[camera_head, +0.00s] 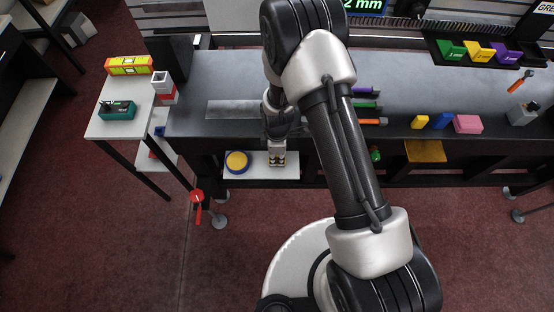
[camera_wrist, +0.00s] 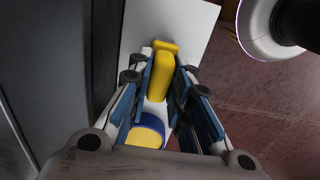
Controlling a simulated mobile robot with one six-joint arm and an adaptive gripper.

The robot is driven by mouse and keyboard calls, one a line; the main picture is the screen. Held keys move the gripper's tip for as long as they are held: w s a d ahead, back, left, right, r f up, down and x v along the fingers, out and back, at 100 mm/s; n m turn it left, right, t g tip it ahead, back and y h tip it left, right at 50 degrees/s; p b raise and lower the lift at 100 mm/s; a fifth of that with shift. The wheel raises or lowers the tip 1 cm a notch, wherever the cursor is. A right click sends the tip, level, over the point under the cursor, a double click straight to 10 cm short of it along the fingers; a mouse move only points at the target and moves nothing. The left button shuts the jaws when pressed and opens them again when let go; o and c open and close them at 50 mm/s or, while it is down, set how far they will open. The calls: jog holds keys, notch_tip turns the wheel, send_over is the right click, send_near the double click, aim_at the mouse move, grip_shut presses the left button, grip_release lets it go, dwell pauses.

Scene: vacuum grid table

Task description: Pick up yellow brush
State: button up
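In the wrist view the yellow brush (camera_wrist: 161,78) shows as a long rounded yellow body with a wider yellow part at its far end. It lies over a white shelf. My gripper (camera_wrist: 167,82) has its blue-padded fingers on both sides of the brush. The pads look very near its sides, but I cannot tell whether they press on it. In the head view my gripper (camera_head: 277,158) points down at the low white shelf (camera_head: 255,172) under the table's front edge. Only small yellow patches show there, and the gripper hides most of the brush.
A round yellow and blue thing (camera_wrist: 147,131) lies on the shelf close to the fingers, also in the head view (camera_head: 237,162). The grey tabletop (camera_head: 225,75) overhangs behind. A side table (camera_head: 127,92) stands left. A red-topped tool (camera_head: 197,199) is in front of it.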

grip_shut()
jog(key=shift+r, duration=0.1)
notch_tip(320, 180, up, 20)
jog(key=p, duration=0.5)
